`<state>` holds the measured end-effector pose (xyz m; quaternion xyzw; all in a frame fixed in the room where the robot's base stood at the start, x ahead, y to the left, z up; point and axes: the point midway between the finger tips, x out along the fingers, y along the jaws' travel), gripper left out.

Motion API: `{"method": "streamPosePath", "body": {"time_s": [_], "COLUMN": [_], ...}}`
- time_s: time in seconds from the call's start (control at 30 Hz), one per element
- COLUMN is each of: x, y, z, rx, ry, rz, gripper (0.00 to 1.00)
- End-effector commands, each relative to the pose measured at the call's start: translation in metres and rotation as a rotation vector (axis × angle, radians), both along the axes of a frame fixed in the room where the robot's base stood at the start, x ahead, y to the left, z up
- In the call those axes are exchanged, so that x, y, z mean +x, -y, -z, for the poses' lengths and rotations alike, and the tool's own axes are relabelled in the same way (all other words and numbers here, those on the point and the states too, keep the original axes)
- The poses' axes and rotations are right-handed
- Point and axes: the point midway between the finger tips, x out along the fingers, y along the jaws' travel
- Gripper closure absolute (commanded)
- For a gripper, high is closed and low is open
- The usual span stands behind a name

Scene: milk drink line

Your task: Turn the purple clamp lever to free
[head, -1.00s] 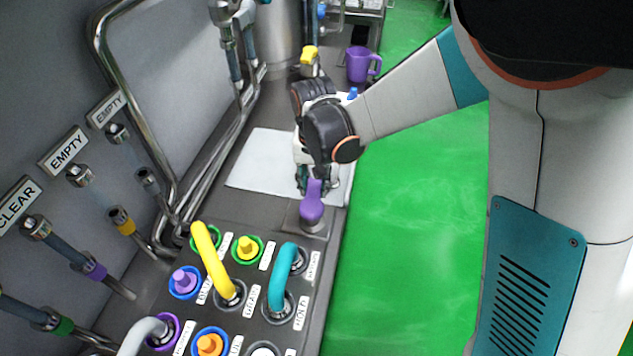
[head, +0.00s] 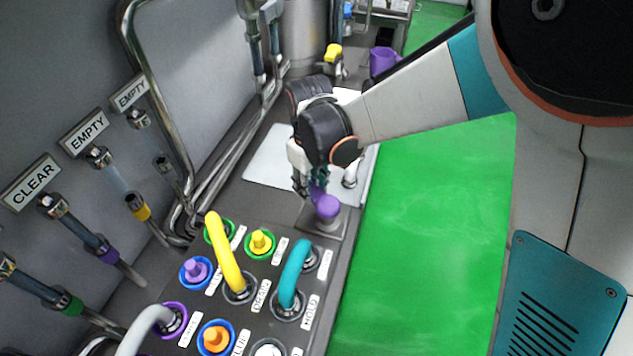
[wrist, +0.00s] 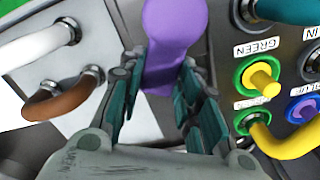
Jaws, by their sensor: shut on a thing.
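The purple clamp lever (head: 327,207) stands on a grey plate just beyond the far edge of the valve panel. In the head view its round hub shows, and its arm points up and left toward my gripper (head: 314,188). In the wrist view the purple lever (wrist: 174,35) runs down from the top edge to between my teal finger pads (wrist: 160,80). My gripper is shut on the lever's free end. The fingertips are partly hidden in the head view by the wrist.
The panel (head: 260,312) holds a yellow handle (head: 225,255), a teal handle (head: 294,272) and several coloured knobs near the lever. A white board (head: 265,165) lies behind the gripper. A purple jug (head: 383,61) stands farther back. Pipes line the left wall.

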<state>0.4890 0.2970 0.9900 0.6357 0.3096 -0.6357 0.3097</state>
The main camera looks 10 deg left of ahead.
Motion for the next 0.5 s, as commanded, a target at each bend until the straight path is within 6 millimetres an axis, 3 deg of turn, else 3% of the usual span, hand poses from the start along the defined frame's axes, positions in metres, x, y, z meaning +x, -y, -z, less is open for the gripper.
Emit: {"method": "streamPosePath", "body": {"time_s": [0.5], "x": [-0.022], "y": [-0.011], "z": [0.0], "rx": [0.0], "ry": [0.0], "rz": [-0.41], "gripper": [1.0]}}
